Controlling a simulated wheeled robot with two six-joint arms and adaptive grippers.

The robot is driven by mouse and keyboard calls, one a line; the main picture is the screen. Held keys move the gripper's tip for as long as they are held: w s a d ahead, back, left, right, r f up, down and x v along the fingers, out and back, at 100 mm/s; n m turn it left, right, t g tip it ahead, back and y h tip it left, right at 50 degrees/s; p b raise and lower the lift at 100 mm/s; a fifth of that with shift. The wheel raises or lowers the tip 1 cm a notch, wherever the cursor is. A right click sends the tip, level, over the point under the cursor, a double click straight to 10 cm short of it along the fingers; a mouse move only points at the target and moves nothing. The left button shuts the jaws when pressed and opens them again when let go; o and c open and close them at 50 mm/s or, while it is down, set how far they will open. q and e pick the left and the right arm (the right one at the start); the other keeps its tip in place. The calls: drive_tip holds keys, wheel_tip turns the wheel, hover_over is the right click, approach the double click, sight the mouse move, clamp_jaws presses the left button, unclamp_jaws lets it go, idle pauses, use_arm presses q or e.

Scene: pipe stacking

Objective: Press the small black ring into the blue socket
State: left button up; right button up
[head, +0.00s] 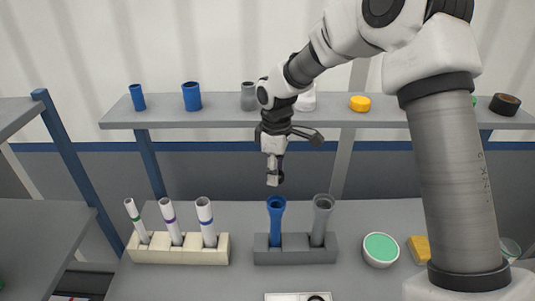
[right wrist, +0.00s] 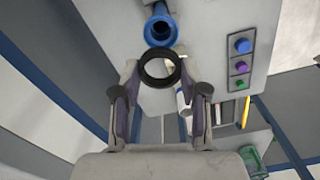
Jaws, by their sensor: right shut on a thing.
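The blue socket (head: 276,225) stands upright in the left part of a grey holder (head: 287,255), its flared mouth facing up. My right gripper (head: 274,181) is above that mouth, with a small gap between them. In the right wrist view my right gripper (right wrist: 158,75) is shut on the small black ring (right wrist: 142,70), one finger on each side. The blue socket's mouth (right wrist: 160,29) shows just beyond the ring there, apart from it and offset toward the top of the picture. In the head view the ring is small and partly hidden by the fingers. My left gripper is not in view.
A grey socket (head: 322,220) stands right of the blue one. A cream rack (head: 180,250) holds white pipes with coloured bands at left. A green-topped bowl (head: 380,250) and a yellow block (head: 418,248) are at right. A shelf (head: 220,119) with several cups and rings runs behind.

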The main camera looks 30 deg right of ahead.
wheel_tip(320, 180, down, 5)
drive_tip(key=b, duration=0.5)
drive_tip(key=shift+s+r, duration=0.1)
drive_tip(key=shift+s, duration=0.05)
drive_tip(key=shift+f, duration=0.25)
drive_tip(key=shift+d+f, duration=0.1)
drive_tip(key=shift+f, duration=0.8)
drive_tip(key=shift+s+p, duration=0.1)
drive_tip(key=shift+p, duration=0.3)
